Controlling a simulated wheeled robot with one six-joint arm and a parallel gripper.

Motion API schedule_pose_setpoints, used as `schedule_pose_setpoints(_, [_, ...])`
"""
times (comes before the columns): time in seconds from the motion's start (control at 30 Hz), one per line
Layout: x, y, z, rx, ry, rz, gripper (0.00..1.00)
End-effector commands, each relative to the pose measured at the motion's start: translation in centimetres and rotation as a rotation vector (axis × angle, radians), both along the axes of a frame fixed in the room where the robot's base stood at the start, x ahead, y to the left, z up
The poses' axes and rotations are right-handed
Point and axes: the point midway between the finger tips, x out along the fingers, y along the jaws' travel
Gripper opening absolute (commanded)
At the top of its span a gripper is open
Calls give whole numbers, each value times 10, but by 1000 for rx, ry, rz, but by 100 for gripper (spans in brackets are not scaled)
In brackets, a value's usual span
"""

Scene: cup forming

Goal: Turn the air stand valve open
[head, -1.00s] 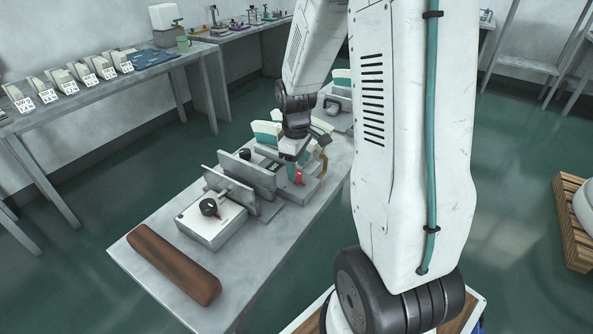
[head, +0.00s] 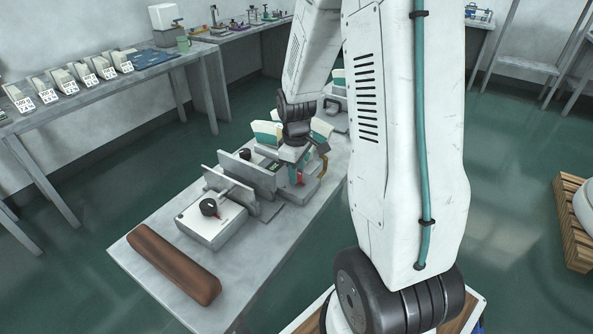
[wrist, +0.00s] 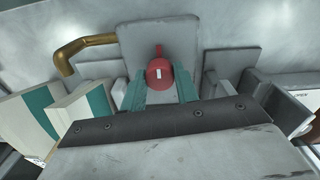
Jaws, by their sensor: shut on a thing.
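The valve's red round knob (wrist: 160,72) has a white mark on its face, and a red tab points up from it in the wrist view. It sits in front of the air stand's grey plate (wrist: 135,42). My gripper (wrist: 161,88) has its teal fingers on either side of the knob and is shut on it. In the head view my gripper (head: 291,166) is low over the stand, and the red knob (head: 301,178) shows only as a small patch beside it. A bent brass pipe (wrist: 75,48) rises at the stand's left in the wrist view.
Close by are upright grey plates (head: 248,174), a white box with a black dial (head: 210,208) and cream-and-teal blocks (head: 267,133). A brown roll (head: 172,262) lies at the table's near end. Bare tabletop (head: 262,258) lies at the front right.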

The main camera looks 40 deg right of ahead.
Motion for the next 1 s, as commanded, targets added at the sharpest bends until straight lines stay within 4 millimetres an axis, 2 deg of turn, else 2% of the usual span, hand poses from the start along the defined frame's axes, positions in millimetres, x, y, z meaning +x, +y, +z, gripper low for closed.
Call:
schedule_pose_setpoints(0.37, [1,0,0,-2,-1,-233,8])
schedule_pose_setpoints(1.0, [1,-1,0,-1,-2,-841,8])
